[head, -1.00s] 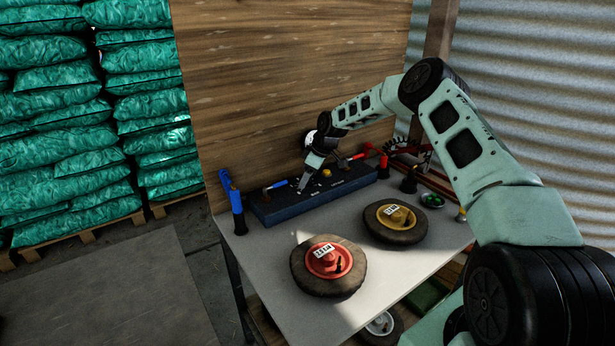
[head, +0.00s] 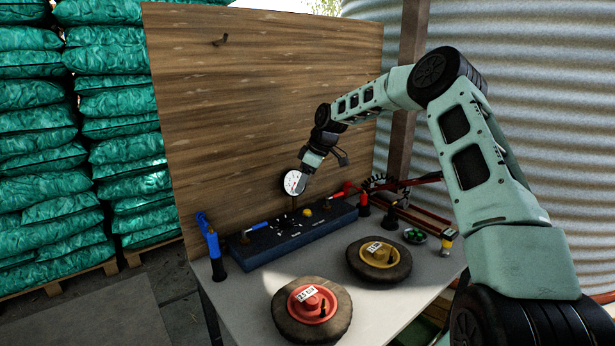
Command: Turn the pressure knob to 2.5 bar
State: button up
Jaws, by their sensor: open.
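A long dark blue panel (head: 290,238) lies along the back of the table, with a small yellow knob (head: 307,212) on top. I cannot tell if this is the pressure knob, and its setting is too small to read. A round white gauge (head: 291,182) stands behind the panel in front of the wooden board. Its needle reading is not legible. My gripper (head: 303,187) is open and empty, above the yellow knob and partly in front of the gauge's right side. It appears apart from the knob.
A red disc with a white label (head: 313,303) and a yellow disc with a label (head: 379,253) sit on dark round bases on the table (head: 240,300). A blue-handled upright (head: 212,248) stands left of the panel.

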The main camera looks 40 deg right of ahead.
jog(key=shift+v, duration=1.35)
jog(key=s+a+r+g, duration=0.1)
jog(key=s+a, duration=0.3)
jog(key=a, duration=0.6)
jog(key=s+a+r+n+g, duration=0.1)
jog(key=s+a, duration=0.4)
jog(key=a, duration=0.4)
jog(key=s+a, duration=0.4)
jog(key=a, duration=0.6)
jog(key=s+a+g+h, duration=0.1)
jog(key=s+a, duration=0.3)
jog(key=s, duration=0.4)
jog(key=s+a, duration=0.5)
jog(key=s, duration=0.3)
jog(key=s+d+f+m+h, duration=0.1)
jog(key=s, duration=1.5)
jog(key=shift+f, duration=0.25)
